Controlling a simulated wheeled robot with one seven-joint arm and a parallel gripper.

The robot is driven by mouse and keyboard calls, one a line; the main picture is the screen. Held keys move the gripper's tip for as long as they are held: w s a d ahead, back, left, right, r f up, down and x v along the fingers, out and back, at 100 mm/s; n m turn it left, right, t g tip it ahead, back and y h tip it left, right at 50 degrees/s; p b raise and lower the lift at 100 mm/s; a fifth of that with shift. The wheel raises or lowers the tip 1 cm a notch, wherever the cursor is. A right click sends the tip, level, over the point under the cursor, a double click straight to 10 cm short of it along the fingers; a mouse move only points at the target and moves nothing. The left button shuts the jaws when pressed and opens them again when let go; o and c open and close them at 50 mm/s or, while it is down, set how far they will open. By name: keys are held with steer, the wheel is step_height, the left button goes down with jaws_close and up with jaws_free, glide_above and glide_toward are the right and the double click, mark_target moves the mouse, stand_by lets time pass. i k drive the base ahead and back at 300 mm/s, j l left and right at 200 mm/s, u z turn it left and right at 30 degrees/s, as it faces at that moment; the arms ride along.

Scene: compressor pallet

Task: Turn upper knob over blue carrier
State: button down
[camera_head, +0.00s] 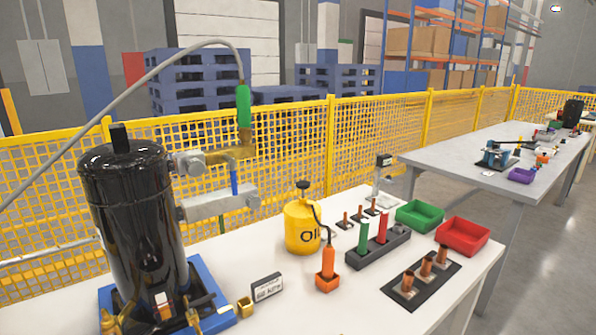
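A blue carrier (215,305) sits at the left front of the white table, partly cut off at the bottom edge. A black compressor tank (135,225) stands upright on it. Two grey fittings are at the tank's right side. The upper one, which looks like the upper knob (190,163), sits beside a brass pipe (235,152). The lower grey fitting (215,205) is a longer block. A green connector (244,107) stands upright on the brass pipe, with a grey hose (150,75) arching left from it. My gripper is not in view.
The white table (375,315) also holds a yellow oil can (301,228), a black-and-white labelled block (267,287), an orange holder (327,282), green and red handles in a dark rack (378,250), and green (419,215) and red (462,236) bins. A yellow fence (300,150) runs behind.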

mark_target(195, 166)
steer(key=i+j+u, duration=0.1)
steer(key=j+u, duration=0.15)
steer(key=i+j+u, duration=0.2)
steer(key=j, duration=0.2)
steer(key=i+j+u, duration=0.25)
steer(key=k+j, duration=0.1)
